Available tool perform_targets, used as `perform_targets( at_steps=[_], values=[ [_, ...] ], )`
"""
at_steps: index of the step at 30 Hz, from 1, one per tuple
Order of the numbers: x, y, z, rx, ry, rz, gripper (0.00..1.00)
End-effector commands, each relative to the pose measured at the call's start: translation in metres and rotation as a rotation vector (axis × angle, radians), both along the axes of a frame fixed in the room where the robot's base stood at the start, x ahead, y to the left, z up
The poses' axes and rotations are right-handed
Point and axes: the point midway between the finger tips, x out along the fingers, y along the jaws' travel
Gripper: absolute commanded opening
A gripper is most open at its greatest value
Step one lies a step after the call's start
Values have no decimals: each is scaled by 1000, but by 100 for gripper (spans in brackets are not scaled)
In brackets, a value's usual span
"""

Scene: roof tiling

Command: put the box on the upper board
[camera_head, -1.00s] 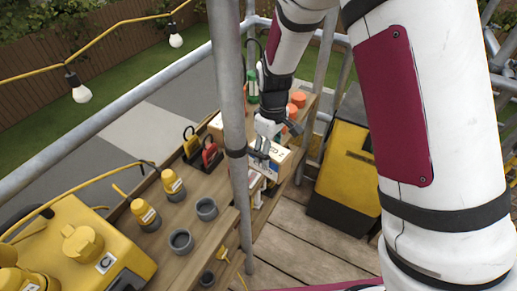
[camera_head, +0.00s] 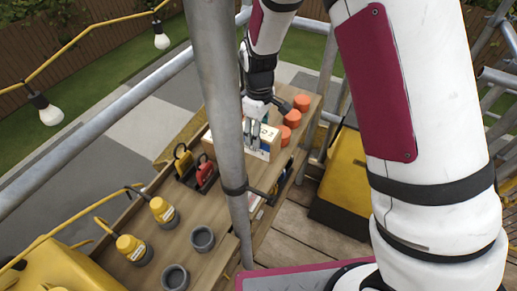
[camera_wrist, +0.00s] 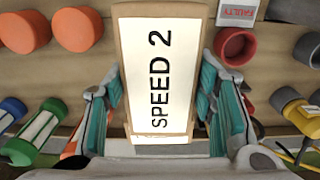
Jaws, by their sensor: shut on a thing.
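The box (camera_wrist: 160,60) is pale wood with a white top label reading "SPEED 2". It sits between the teal pads of my gripper (camera_wrist: 163,105) in the wrist view, and my gripper is shut on it. In the head view the box (camera_head: 268,140) is beyond the grey pole, at the far part of the wooden upper board (camera_head: 215,225), near the orange cylinders. The pole hides its left part. Whether it touches the board or hangs just above it I cannot tell.
Orange cylinders (camera_head: 291,118) stand beside the box. A steel pole (camera_head: 222,100) rises close to it. Red and yellow-handled items (camera_head: 195,168), yellow-topped bottles (camera_head: 163,211) and grey cups (camera_head: 202,238) stand nearer. The wrist view shows a "FAULTY" label (camera_wrist: 236,14) and a red cup (camera_wrist: 234,46).

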Motion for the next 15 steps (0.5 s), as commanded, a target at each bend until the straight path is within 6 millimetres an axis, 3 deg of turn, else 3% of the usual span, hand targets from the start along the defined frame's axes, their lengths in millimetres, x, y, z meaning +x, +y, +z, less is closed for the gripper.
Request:
perform_targets(
  at_steps=[15],
  values=[
    [0, 0, -60, 0, 0, -1, 0]
  ],
)
